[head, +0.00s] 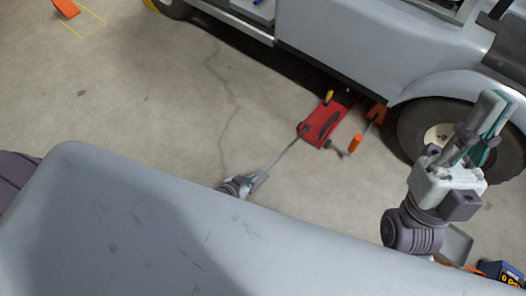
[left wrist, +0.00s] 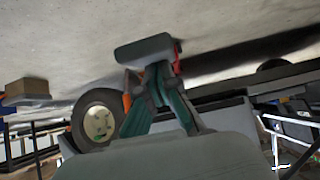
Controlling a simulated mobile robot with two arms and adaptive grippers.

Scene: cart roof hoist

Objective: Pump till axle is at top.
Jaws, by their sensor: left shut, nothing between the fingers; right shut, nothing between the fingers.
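A red floor jack (head: 318,124) stands on the floor at the edge of the grey cart (head: 340,45), its far end under the cart's side. Its thin grey handle (head: 281,156) slopes down toward the lower left. My left gripper (head: 259,178) is shut at the handle's lower end; whether it touches the handle is unclear. In the left wrist view its shut fingers (left wrist: 147,50) cover most of the jack; only red and orange slivers show beside them. My right gripper (head: 487,112) is shut and empty, raised in front of the cart's wheel (head: 440,135). The axle is hidden under the cart.
A tray and a dark blue box (head: 502,271) are at lower right. Open concrete floor (head: 130,100) lies left of the jack.

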